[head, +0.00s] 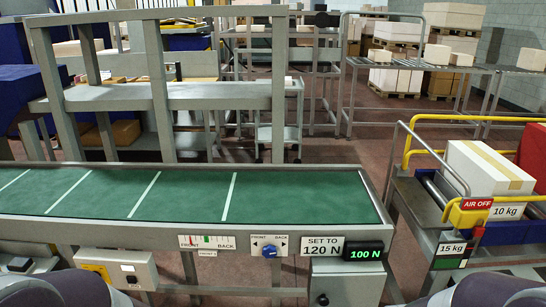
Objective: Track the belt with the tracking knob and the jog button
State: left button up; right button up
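The green belt (185,194) with several slanted white lines lies flat across the grey conveyor frame. The blue tracking knob (269,252) sits on a white plate marked FRONT and BACK on the frame's front rail. Left of it, a gauge (207,242) marked FRONT and BACK shows small red and green marks; its exact reading is too small to tell. A beige control box (118,268) with a yellow panel hangs lower left; I cannot tell for sure which control is the jog button. Only rounded parts of my arms show at the bottom corners; neither gripper is in view.
A sign (323,247) reads SET TO 120 N beside a display (363,252) reading 100 N. A grey box (346,283) with a black knob hangs below. At right, a roller stand holds a 10 kg carton (487,166) behind yellow rails. Grey frames stand behind the belt.

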aim_at(131, 279)
jog(key=u, duration=1.2)
